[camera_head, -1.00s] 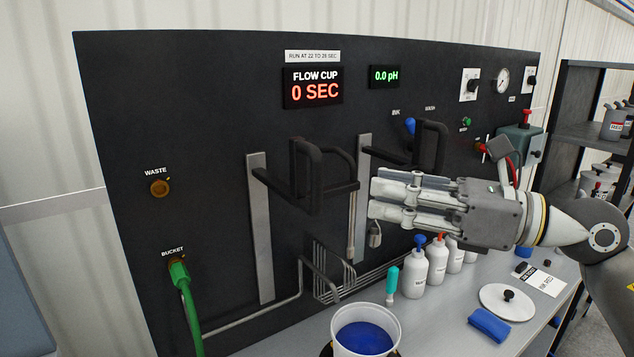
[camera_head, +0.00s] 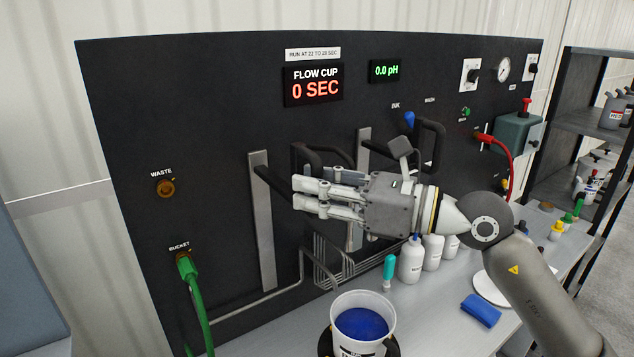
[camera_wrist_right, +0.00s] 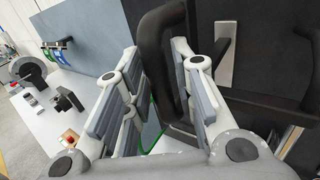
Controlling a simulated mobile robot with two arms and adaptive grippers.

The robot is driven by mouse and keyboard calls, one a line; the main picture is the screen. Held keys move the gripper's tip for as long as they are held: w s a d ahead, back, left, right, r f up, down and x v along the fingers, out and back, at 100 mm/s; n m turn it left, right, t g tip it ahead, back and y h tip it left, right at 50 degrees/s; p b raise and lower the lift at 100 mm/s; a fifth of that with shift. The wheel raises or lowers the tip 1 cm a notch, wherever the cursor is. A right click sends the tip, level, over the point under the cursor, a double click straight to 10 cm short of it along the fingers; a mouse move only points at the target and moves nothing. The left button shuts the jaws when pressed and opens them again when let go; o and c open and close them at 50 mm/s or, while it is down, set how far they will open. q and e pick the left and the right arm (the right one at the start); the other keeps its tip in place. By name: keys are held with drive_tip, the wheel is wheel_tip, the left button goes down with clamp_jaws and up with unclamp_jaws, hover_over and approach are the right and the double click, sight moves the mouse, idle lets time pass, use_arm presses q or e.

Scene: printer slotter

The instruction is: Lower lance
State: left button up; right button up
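A black loop handle (camera_head: 300,158) sits on a bracket on the left metal rail (camera_head: 262,225); thin bent pipes (camera_head: 322,262) run below it. I take this as the lance assembly. My right gripper (camera_head: 298,193) is in front of this handle and hides part of it. A white bucket of blue ink (camera_head: 362,325) stands below. My left gripper is not in view.
White bottles (camera_head: 411,262) and a teal-topped tool (camera_head: 389,270) stand on the bench. A green hose (camera_head: 195,300) hangs from the panel at left. A blue cloth (camera_head: 481,310) lies at right.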

drive_tip(key=shift+c, duration=0.3)
clamp_jaws()
